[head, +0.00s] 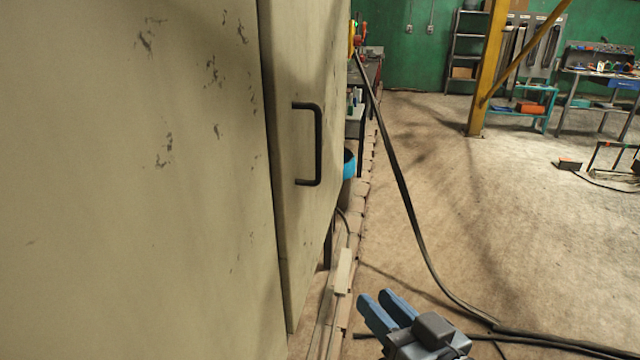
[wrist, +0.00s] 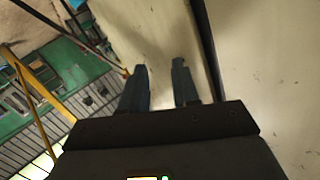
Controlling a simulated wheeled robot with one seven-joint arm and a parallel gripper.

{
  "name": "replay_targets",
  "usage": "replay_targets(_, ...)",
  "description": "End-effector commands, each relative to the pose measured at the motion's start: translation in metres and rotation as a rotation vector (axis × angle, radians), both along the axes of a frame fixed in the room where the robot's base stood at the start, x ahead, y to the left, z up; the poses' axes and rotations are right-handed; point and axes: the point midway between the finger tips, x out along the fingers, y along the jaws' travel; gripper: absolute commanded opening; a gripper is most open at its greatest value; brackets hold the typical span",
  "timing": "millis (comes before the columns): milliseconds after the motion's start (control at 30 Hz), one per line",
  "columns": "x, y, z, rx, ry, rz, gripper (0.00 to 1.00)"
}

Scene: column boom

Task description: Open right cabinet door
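The cabinet's right door (head: 295,215) is a worn beige panel with a black upright bar handle (head: 318,145) in the head view. It borders the large left panel (head: 130,180) along a dark seam. In the wrist view, the gripper (wrist: 158,68) faces beige door surface, with the dark seam (wrist: 208,45) right of the fingers. I cannot make out the handle there.
A long black cable (head: 405,195) runs down to the floor and lies near my gripper. A blue bucket (head: 349,164) and a bench (head: 355,125) stand beyond the door. A yellow post (head: 490,70) stands farther back. The floor (head: 500,220) to the right is mostly open.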

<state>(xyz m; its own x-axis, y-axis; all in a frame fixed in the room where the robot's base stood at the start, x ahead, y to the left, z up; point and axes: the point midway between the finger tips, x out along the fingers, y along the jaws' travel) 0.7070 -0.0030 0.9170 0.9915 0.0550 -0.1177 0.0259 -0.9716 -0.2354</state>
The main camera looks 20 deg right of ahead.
Motion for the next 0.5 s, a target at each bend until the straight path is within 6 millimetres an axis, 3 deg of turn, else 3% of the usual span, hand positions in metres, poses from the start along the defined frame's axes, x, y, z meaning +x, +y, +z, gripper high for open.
replay_targets(33,0.021,-0.004,0.015,-0.005,-0.026,0.017,0.3)
replay_targets(200,0.075,-0.011,0.063,-0.035,-0.08,0.104,0.3)
replay_targets(333,0.106,-0.017,0.104,-0.083,-0.117,0.177,0.3)
replay_targets(500,0.131,-0.022,0.149,-0.155,-0.15,0.256,0.3)
